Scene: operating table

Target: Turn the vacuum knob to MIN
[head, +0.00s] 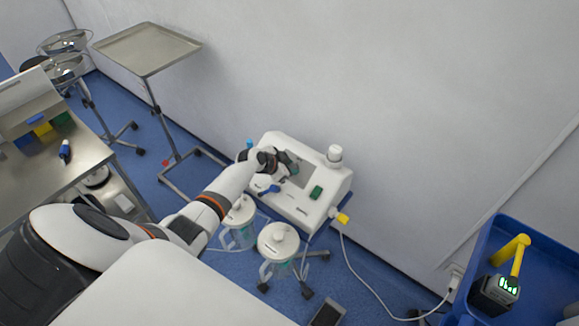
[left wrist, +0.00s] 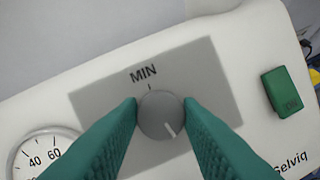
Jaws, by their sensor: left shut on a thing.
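The vacuum knob (left wrist: 158,112) is a round grey dial on a grey panel of the white suction unit (head: 323,187). Its white pointer line points to the lower right in the left wrist view, away from the MIN label (left wrist: 143,73) and its tick above the knob. My left gripper (left wrist: 161,108) has its two green fingers on either side of the knob, shut on it. In the head view my left gripper (head: 289,164) is over the unit's panel and hides the knob. My right gripper is not in view.
A pressure gauge (left wrist: 45,151) and a green rocker switch (left wrist: 288,92) flank the panel. Lidded canisters (head: 278,242) stand in front of the unit. A wall is close behind it. A blue cart (head: 555,270) is at the right and a tray stand (head: 147,50) at the back left.

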